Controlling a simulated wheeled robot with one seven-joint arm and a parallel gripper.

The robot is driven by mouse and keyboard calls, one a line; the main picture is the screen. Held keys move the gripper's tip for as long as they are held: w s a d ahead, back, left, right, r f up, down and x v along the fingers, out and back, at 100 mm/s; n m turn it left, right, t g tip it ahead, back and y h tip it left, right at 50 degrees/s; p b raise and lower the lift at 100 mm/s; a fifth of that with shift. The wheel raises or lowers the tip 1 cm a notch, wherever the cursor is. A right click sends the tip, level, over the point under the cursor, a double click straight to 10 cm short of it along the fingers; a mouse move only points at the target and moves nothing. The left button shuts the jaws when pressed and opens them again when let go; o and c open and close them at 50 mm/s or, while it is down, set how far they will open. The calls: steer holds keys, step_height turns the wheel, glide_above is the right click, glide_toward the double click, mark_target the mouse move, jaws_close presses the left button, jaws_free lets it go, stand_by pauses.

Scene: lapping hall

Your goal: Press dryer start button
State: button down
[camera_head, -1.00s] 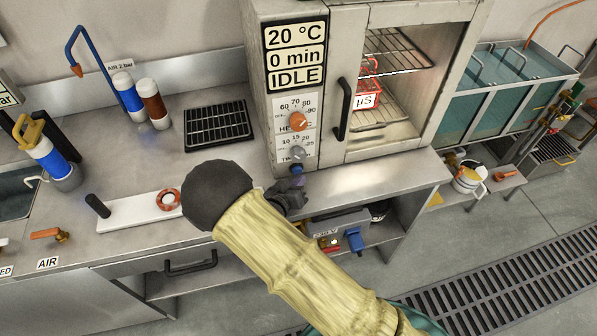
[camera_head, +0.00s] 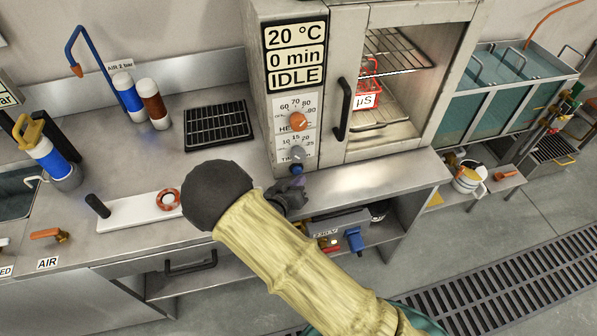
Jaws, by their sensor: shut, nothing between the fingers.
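The dryer (camera_head: 346,147) stands on the steel bench, with a display (camera_head: 295,57) reading 20 °C, 0 min and IDLE. Below it are an orange heat knob (camera_head: 298,120) and a grey time knob (camera_head: 297,153). A small blue button (camera_head: 296,169) sits low on the panel, under the time knob. My gripper (camera_head: 298,184) is dark and small in view, just below and in front of the button. It looks shut and empty, with a small gap seeming to show between its tips and the button. My forearm hides part of the bench edge.
A red basket (camera_head: 370,90) marked µS sits inside the dryer, behind the front with the black handle (camera_head: 343,109). A black rack (camera_head: 217,125) lies on the bench to the left.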

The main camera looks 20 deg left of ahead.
steer(key=shift+w+a, duration=0.1)
steer(key=shift+w, duration=0.05)
stand_by(0.4)
steer(key=shift+w+a, duration=0.1)
steer(key=shift+w, duration=0.1)
